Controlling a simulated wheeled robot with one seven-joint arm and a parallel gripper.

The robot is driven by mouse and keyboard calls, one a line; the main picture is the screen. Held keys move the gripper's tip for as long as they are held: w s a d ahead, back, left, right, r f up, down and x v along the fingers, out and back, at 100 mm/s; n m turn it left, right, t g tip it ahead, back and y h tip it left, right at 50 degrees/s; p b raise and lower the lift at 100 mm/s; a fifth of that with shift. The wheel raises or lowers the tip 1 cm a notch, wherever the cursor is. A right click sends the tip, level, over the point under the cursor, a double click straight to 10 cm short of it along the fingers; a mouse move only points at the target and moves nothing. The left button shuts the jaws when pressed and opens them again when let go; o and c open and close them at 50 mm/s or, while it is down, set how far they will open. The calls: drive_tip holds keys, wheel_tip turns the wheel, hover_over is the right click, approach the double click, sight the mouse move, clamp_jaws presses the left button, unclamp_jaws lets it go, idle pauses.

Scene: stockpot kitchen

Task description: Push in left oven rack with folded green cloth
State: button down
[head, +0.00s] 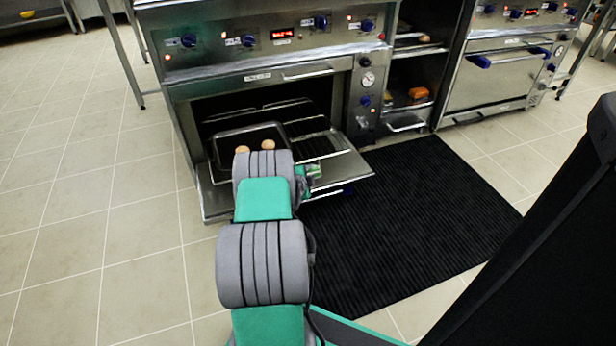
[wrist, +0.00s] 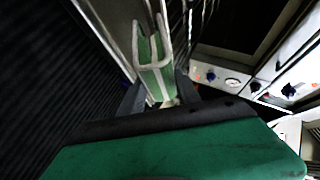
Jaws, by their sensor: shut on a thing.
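The left oven (head: 265,75) stands open with its door (head: 216,200) folded down. Its rack (head: 318,147) sticks out over the door and carries a dark tray (head: 222,137) with pale round rolls (head: 268,145). My gripper (wrist: 158,92) is shut on the folded green cloth (wrist: 153,62), which has pale edges and stands up between the fingers. In the head view the cloth (head: 314,171) shows as a small patch by the rack's front right part. My arm hides part of the rack and tray front. I cannot tell whether the cloth touches the rack.
A black ribbed mat (head: 410,205) lies on the tiled floor to the right. A second oven (head: 495,78) with blue-ended handle is shut at the right. Open shelves (head: 412,75) stand between the ovens. The floor on the left is clear.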

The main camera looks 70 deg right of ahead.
drive_tip(key=shift+w+d, duration=0.1)
drive_tip(key=shift+w+d+f+b, duration=0.4)
drive_tip(key=shift+w+d+f, duration=0.2)
idle(0.3)
idle(0.3)
drive_tip(key=shift+w+d+f, duration=0.7)
drive_tip(key=shift+f, duration=0.05)
drive_tip(key=shift+w+d+r, duration=0.15)
drive_tip(key=shift+w+d, duration=0.95)
drive_tip(key=shift+d, duration=0.05)
drive_tip(key=shift+w, duration=0.1)
drive_tip(key=shift+w+d+r, duration=0.15)
drive_tip(key=shift+w+d, duration=0.8)
drive_tip(key=shift+d, duration=0.1)
